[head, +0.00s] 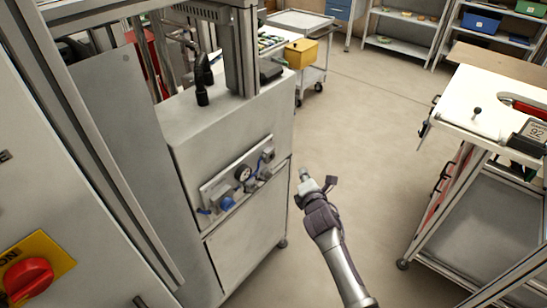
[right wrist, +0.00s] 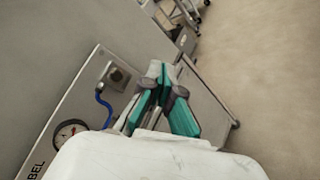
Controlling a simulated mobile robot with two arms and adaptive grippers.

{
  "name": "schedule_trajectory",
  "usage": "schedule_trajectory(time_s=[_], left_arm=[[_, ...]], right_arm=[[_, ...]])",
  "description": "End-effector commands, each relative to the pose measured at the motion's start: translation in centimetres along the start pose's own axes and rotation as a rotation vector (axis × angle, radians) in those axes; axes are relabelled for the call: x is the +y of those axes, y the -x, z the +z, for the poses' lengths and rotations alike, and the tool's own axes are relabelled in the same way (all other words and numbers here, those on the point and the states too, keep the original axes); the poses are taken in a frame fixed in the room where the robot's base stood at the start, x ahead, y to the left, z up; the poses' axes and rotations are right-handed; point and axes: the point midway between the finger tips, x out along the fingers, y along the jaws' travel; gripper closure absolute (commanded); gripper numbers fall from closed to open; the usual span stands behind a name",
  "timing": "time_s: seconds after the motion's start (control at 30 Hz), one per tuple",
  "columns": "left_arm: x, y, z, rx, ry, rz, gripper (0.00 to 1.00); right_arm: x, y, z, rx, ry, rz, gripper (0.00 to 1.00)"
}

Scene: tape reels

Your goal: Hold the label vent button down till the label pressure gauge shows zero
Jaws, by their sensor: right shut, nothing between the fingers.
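The label pressure gauge (head: 243,173), round with a white face, sits on a grey panel (head: 217,187) on the side of the machine cabinet. It also shows at the lower left of the right wrist view (right wrist: 70,133), beside part of a label reading "BEL"; its reading is too small to tell. A square grey fitting (right wrist: 116,76) with a blue hose sits near it. I cannot tell which part is the vent button. My right gripper (head: 304,175) is shut and empty, in the air to the right of the panel, apart from it. My left gripper is out of view.
A blue knob (head: 227,203) is on the panel's lower left. A red switch (head: 28,279) is on the near cabinet. A white-topped bench (head: 490,105) stands at the right, and a cart with a yellow bin (head: 301,53) at the back. The floor between is clear.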

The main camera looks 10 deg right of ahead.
Motion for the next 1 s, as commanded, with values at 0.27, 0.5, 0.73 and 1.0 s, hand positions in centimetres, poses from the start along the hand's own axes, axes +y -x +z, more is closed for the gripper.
schedule_trajectory(time_s=[0.27,0.5,0.73,1.0], left_arm=[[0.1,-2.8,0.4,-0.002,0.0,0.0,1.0],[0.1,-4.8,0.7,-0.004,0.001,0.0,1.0],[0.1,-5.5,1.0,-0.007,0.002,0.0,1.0],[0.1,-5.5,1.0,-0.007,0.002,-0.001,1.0]], right_arm=[[1.4,-2.5,-2.1,0.001,-0.005,0.002,1.0],[3.1,-4.7,-3.6,0.001,-0.001,0.001,1.0],[4.1,-5.7,-4.3,0.001,-0.002,0.0,1.0],[4.3,-5.8,-4.3,0.001,-0.001,0.0,1.0]])
